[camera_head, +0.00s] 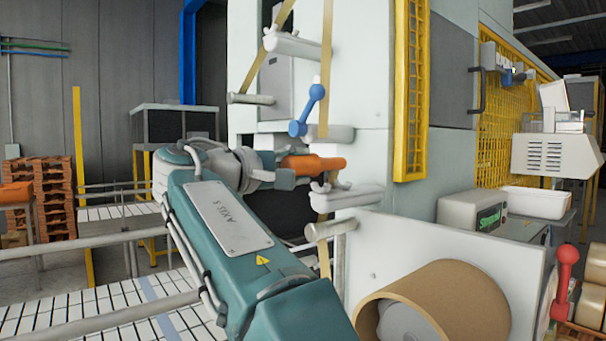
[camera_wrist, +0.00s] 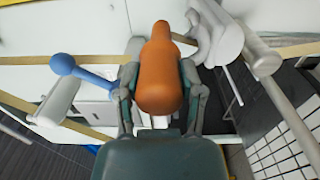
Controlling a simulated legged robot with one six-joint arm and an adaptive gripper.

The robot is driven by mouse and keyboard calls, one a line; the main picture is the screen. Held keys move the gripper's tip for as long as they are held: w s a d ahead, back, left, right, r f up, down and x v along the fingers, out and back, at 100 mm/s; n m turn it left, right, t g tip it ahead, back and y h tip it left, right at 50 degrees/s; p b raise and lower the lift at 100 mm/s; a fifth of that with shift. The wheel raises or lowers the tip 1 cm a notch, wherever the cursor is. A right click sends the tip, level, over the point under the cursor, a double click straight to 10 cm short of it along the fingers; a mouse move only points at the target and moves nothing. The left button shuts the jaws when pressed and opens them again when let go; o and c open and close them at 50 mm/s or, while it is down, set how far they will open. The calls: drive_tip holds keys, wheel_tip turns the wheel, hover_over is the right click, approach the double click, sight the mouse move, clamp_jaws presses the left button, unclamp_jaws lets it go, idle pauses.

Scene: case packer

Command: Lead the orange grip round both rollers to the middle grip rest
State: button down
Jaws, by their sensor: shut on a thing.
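The orange grip (camera_head: 322,163) is clasped between the fingers of my gripper (camera_head: 284,172) and lies about level, in front of the white machine face. In the wrist view the orange grip (camera_wrist: 160,65) stands between both fingers. One grey roller (camera_head: 250,99) sticks out at upper left; the other roller (camera_head: 330,230) is below the grip and shows at right in the wrist view (camera_wrist: 263,58). Pale grip rests are at the top (camera_head: 293,45), middle (camera_head: 335,134) and bottom (camera_head: 347,196). The orange grip is between the middle and bottom rests. Tan tape (camera_head: 327,55) runs down behind it; its path there is partly hidden.
A blue grip (camera_head: 308,110) stands tilted close to the middle rest, just above my gripper. A large brown tape roll (camera_head: 440,300) is below at right. A roller conveyor (camera_head: 110,300) lies at lower left. A red grip (camera_head: 566,280) is at far right.

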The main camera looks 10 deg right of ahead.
drive_tip(key=shift+f, duration=0.2)
drive_tip(key=shift+f, duration=0.8)
drive_tip(key=shift+f, duration=0.2)
unclamp_jaws()
idle(0.7)
drive_tip(key=shift+s+a, duration=0.1)
drive_tip(key=v, duration=0.9)
drive_tip(key=shift+s+a, duration=0.25)
drive_tip(key=shift+a, duration=0.1)
idle(0.9)
drive_tip(key=shift+d+r, duration=0.1)
